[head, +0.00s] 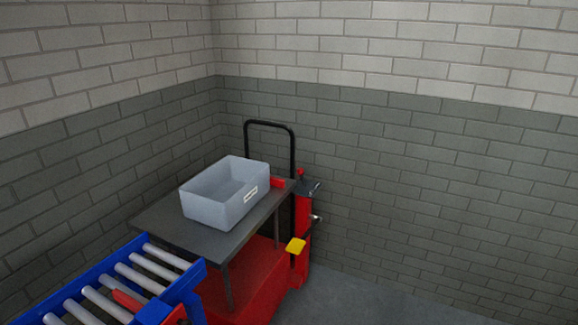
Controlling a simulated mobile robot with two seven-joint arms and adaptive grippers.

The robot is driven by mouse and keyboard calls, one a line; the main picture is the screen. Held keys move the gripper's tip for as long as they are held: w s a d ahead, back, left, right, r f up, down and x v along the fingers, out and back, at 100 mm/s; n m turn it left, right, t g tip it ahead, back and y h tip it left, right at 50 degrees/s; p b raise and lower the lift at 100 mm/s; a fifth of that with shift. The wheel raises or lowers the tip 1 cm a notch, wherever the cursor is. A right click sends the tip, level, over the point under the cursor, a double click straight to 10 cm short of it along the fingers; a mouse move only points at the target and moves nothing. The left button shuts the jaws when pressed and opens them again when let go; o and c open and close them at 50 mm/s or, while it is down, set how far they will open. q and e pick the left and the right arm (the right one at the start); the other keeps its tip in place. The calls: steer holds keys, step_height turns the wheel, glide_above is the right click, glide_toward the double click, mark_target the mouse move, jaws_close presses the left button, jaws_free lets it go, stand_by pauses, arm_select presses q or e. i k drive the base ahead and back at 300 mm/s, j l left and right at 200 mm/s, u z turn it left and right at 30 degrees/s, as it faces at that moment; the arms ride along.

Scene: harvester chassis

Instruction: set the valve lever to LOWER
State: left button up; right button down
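A red upright unit (303,240) stands at the right end of a red cart in the head view. A small silver lever-like part (316,218) sticks out from its right side. Above it are a dark grey part (312,188) and a small red knob (300,172). I cannot tell which of these is the valve lever, or read any LOWER marking or lever setting. A yellow pedal-like piece (296,246) sits on the near side of the unit. Neither of my grippers is in view.
A grey bin (225,208) stands on the cart's dark top (165,225), with a black handle (270,124) behind. A blue roller conveyor (190,282) fills the lower left. Brick walls close the corner. Grey floor (340,300) is clear right of the cart.

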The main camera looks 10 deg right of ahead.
mark_target(300, 171)
steer(key=i+l+u, duration=0.3)
steer(key=i+l, duration=0.5)
steer(key=i, duration=0.15)
steer(key=i+l+u, duration=0.3)
steer(key=i+l, duration=0.55)
steer(key=l, duration=0.15)
